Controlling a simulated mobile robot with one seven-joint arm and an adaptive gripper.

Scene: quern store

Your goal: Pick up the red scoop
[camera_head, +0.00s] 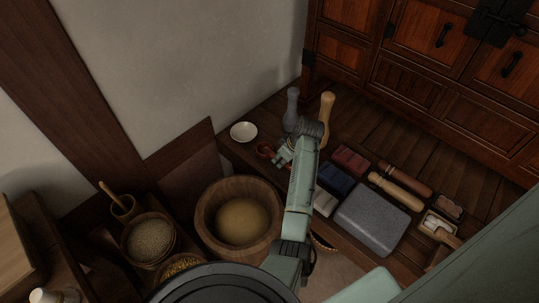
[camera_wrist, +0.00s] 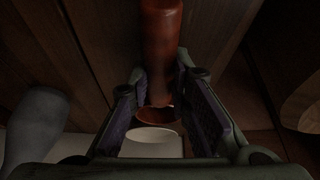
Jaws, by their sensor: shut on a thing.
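The red scoop (camera_head: 265,149) shows in the head view as a small reddish-brown shape at the left end of the low dark wooden bench, beside my gripper (camera_head: 279,155). In the wrist view its rounded red body (camera_wrist: 160,40) runs up from between the two fingers of my gripper (camera_wrist: 163,92), with a reddish hollow edge below. My gripper is shut on the scoop. The fingers and the dim light hide the exact contact. I cannot tell whether the scoop is clear of the bench.
A white dish (camera_head: 243,131), a grey bottle-shaped piece (camera_head: 291,110) and a tan wooden pestle (camera_head: 326,106) stand close by. A grey stone slab (camera_head: 372,218), red block (camera_head: 350,160) and blue block (camera_head: 335,179) lie to the right. A wooden tub (camera_head: 207,222) stands in front.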

